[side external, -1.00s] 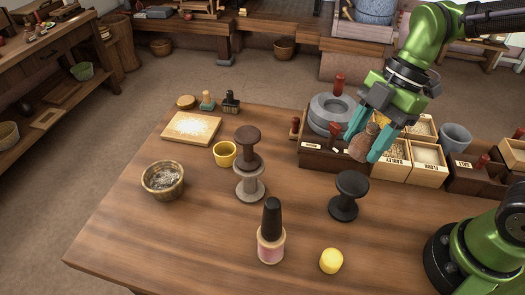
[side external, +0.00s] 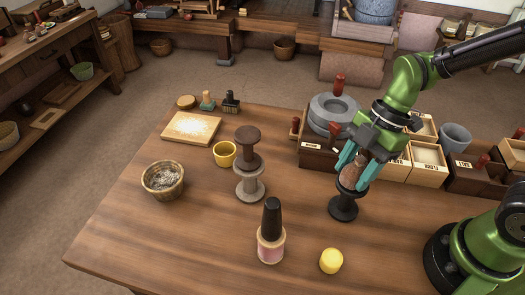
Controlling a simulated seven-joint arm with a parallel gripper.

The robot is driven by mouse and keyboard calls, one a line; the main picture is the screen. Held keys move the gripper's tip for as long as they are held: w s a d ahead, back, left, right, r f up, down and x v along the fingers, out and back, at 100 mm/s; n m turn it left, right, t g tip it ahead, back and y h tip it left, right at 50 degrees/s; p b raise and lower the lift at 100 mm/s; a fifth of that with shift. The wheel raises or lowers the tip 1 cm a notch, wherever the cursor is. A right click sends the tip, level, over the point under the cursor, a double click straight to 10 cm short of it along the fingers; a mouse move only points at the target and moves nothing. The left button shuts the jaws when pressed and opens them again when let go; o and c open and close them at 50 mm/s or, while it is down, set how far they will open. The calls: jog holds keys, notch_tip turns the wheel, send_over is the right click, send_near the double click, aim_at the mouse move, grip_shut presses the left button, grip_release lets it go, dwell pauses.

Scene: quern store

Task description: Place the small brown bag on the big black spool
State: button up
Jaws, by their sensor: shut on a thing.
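The small brown bag (side external: 351,174) is between the teal fingers of my gripper (side external: 352,177), which is shut on it. The bag is upright, directly over the top of the big black spool (side external: 343,208). Its bottom is at the level of the spool's top disc; I cannot tell whether it touches. The black spool stands upright on the wooden table, its top partly hidden by the bag and fingers.
A brown spool (side external: 247,142) stands on a grey spool (side external: 250,186) to the left. A bottle with a black cap (side external: 271,235) and a yellow cylinder (side external: 331,261) stand in front. Grey stone rings (side external: 330,112) and wooden boxes (side external: 429,160) are behind.

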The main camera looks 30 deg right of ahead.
jog(key=o, duration=1.2)
jog(key=shift+r, duration=0.1)
jog(key=d+r+m+t, duration=0.2)
jog(key=d+r+m, duration=0.1)
jog(key=m, duration=0.4)
jog(key=s+d+r+m+t+h, duration=0.1)
jog(key=d+r+m+t, duration=0.1)
jog(key=r+m, duration=0.3)
jog(key=d+r+m+t+h, duration=0.1)
jog(key=d+r+m+t, duration=0.2)
jog(key=m, duration=0.7)
jog(key=shift+s+d+r, duration=0.25)
jog(key=shift+d+r, duration=0.3)
jog(key=shift+r, duration=0.1)
